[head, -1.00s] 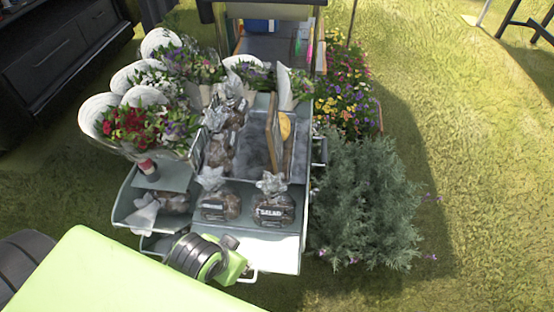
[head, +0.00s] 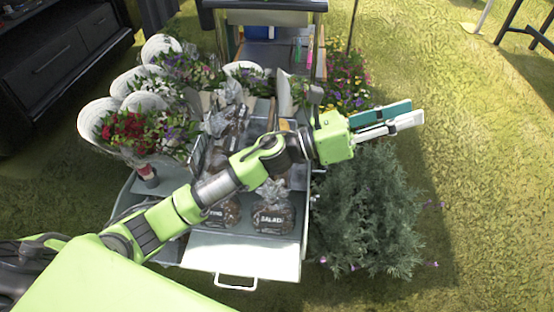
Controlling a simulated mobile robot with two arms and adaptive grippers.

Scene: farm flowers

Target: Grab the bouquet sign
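A wooden-framed upright board (head: 272,114), which may be the bouquet sign, stands on the cart. Only a narrow upper strip shows now, because my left arm crosses in front of it. I cannot read any writing on it. My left gripper (head: 404,118) is stretched past the cart's right side, above the grey-green shrub and apart from the board. My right gripper is not in view.
The grey cart (head: 240,258) carries wrapped bouquets (head: 125,128) at the left and bagged goods (head: 273,217) in front. A bushy shrub (head: 370,210) and potted flowers (head: 345,85) stand along its right side. Open grass (head: 490,190) lies to the right.

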